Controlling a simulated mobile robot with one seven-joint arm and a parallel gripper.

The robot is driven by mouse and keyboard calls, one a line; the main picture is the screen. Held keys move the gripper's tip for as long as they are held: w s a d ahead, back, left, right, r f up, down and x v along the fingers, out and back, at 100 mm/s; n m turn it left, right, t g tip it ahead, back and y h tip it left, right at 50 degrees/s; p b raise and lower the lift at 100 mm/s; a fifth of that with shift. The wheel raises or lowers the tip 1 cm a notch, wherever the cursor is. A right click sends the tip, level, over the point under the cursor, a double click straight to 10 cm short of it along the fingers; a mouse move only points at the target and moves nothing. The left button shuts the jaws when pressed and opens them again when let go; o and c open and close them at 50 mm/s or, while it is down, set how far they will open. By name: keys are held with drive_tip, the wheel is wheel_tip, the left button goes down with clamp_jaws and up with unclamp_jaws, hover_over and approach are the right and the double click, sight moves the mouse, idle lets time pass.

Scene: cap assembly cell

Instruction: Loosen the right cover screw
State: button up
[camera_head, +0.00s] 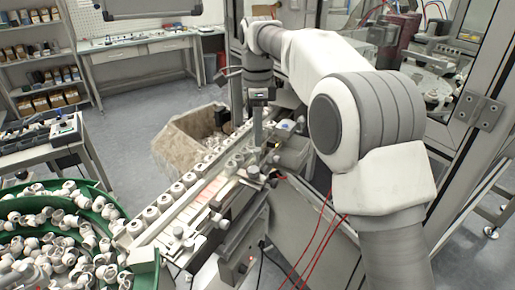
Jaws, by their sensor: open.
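My gripper (257,138) points down over the far half of the linear feed track (190,205), at the end of my white and grey arm. It is open, and I see nothing held in it. The fingertips are small and partly lost against the fixtures behind. White caps (152,213) sit in a row along the track. Small dark knob-like parts (253,172) and silver fittings stand on the track's right side, just below the gripper. I cannot tell which of them is the right cover screw, nor whether the gripper touches anything.
A green bowl feeder (108,200) full of loose white caps stands at lower left. A cardboard box (183,140) lies behind the track. Red cables (318,235) hang at right. A glass-walled machine frame (480,110) closes off the right. The floor at left is open.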

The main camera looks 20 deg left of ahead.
sight(257, 149)
drive_tip(key=shift+f, duration=2.05)
drive_tip(key=shift+c, duration=0.3)
clamp_jaws()
